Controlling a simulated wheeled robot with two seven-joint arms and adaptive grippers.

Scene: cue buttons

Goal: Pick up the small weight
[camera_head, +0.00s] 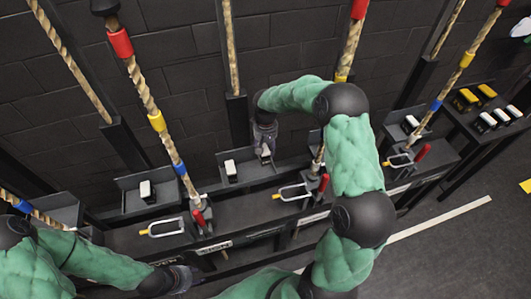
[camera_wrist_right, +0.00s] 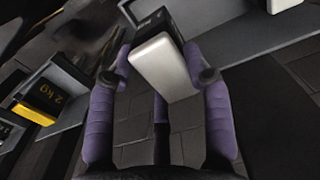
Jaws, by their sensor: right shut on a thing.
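A small black weight with a white face (camera_wrist_right: 160,58) is between the two purple fingers of my right gripper (camera_wrist_right: 162,72) in the right wrist view. The fingers touch it on both sides, and it sits tilted in that picture. In the head view my right gripper (camera_head: 264,138) points down over a dark shelf by the wall, and the weight (camera_head: 265,152) shows at its fingertips. I cannot tell whether the weight is clear of the shelf. My left gripper (camera_head: 182,278) is low in the head view, away from the weights; its fingers are too unclear to read.
Similar white-faced weights stand in dark trays (camera_head: 231,170) (camera_head: 147,191) (camera_head: 410,123). A side table at right holds yellow weights (camera_head: 465,99) and white ones (camera_head: 488,119). Ropes, clamps and red handles (camera_head: 198,218) line the bench. A yellow weight marked 2 kg (camera_wrist_right: 42,98) shows in the wrist view.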

